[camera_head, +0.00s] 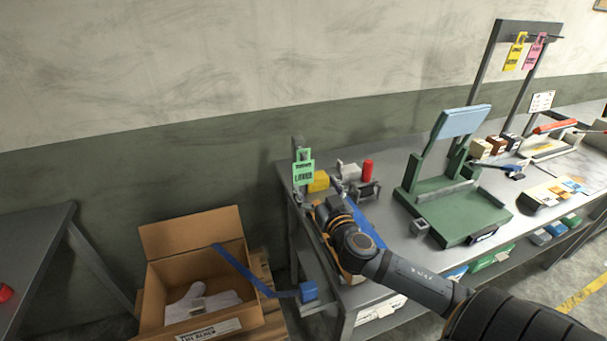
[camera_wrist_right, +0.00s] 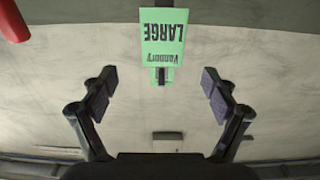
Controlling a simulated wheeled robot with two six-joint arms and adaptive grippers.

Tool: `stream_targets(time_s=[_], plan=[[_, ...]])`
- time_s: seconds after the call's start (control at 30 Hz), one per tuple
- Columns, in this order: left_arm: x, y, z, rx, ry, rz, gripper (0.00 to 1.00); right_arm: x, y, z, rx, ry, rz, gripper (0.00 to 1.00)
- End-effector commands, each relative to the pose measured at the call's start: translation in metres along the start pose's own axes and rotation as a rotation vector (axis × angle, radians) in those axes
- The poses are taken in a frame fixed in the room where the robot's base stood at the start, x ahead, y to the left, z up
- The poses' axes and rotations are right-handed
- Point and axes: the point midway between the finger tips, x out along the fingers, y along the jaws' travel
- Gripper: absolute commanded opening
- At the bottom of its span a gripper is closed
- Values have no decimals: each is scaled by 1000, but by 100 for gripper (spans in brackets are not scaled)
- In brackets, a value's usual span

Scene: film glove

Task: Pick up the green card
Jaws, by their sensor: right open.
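The green card (camera_head: 303,173) hangs upright at the left end of the grey workbench, with a dark post behind it. In the right wrist view the green card (camera_wrist_right: 163,38) shows upside down, with "LARGE" printed on it. It lies ahead of my right gripper (camera_wrist_right: 160,82), about midway between the two fingers and apart from them. In the head view my right gripper (camera_head: 324,192) is just right of and below the card. It is open, with nothing between its fingers. My left gripper is not in view.
A yellow block (camera_head: 318,181) and a red cylinder (camera_head: 367,169) stand close by on the bench. A green fixture (camera_head: 455,205) stands further right. Yellow (camera_head: 515,52) and pink (camera_head: 536,52) cards hang on a rack. An open cardboard box (camera_head: 165,240) holding a white glove sits below left.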

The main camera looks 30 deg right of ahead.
Motion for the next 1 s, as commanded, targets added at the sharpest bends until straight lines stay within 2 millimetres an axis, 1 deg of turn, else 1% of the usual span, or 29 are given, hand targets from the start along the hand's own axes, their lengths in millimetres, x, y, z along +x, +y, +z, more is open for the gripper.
stream_targets(time_s=[0.03, 0.1, 0.27, 0.33, 0.5, 0.6, 0.7, 0.87, 0.93, 1.0], plan=[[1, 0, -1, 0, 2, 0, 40, 7, 0, -1, 6, 2, 2, 87], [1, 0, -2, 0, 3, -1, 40, 13, 0, -1, 4, 2, 0, 87], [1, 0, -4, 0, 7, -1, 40, 16, -1, -1, 2, 1, -2, 87], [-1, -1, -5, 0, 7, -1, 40, 23, -1, -2, 5, 1, 1, 87], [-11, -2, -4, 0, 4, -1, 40, 50, -4, -3, 9, 1, 1, 87], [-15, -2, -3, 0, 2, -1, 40, 63, -4, -2, 5, 0, 0, 87], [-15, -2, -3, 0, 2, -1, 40, 67, -4, 0, 1, 0, -3, 87], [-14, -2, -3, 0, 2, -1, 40, 67, -4, 1, 0, 0, -4, 87], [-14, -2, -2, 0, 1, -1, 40, 67, -4, 1, 0, 0, -4, 80], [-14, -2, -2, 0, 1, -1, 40, 67, -4, 1, 0, 0, -4, 70]])
